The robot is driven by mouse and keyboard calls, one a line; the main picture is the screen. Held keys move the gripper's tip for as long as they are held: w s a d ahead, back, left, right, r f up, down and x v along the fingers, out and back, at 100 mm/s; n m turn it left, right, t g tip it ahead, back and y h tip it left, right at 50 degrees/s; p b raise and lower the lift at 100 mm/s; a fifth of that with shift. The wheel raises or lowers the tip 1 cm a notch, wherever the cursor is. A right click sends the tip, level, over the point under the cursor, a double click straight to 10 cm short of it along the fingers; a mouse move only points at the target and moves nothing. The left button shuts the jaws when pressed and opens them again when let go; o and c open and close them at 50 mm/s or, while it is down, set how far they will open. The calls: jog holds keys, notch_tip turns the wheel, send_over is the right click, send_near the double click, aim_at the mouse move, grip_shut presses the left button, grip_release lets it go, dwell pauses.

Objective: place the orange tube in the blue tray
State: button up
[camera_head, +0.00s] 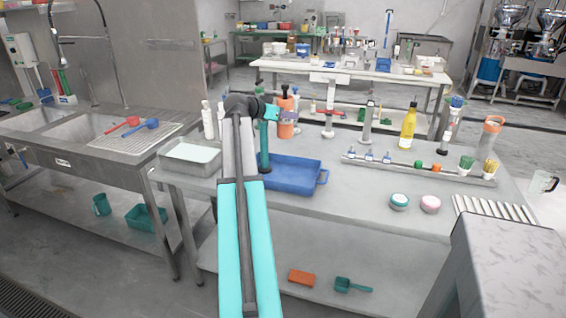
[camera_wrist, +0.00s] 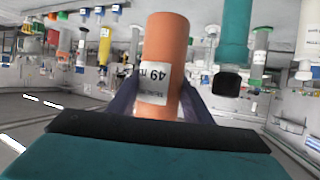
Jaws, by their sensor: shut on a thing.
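The orange tube (camera_wrist: 168,50), with a white printed label, stands between the two dark fingers of my gripper (camera_wrist: 160,98) in the wrist view. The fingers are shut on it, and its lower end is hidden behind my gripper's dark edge. In the head view my gripper (camera_head: 275,112) is above the back left part of the blue tray (camera_head: 292,178). Orange shapes show just right of it there; I cannot tell which one is the held tube.
A grey pan (camera_head: 190,157) sits left of the tray, and white bottles (camera_head: 208,120) stand behind it. A yellow bottle (camera_head: 408,126) and a long rack (camera_head: 425,168) are to the right. A teal cylinder (camera_wrist: 234,38) shows close to the tube.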

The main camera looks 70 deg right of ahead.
notch_tip(320, 180, down, 13)
jog(key=p, duration=0.1)
dwell(0.5)
jog(key=shift+r, duration=0.1)
jog(key=shift+f+p, duration=0.4)
jog(key=shift+f, duration=1.5)
jog(key=shift+f, duration=0.15)
jog(key=o, duration=1.1)
jog(key=shift+r, duration=0.2)
jog(key=shift+b+v, duration=0.9)
jog(key=shift+v, duration=5.1)
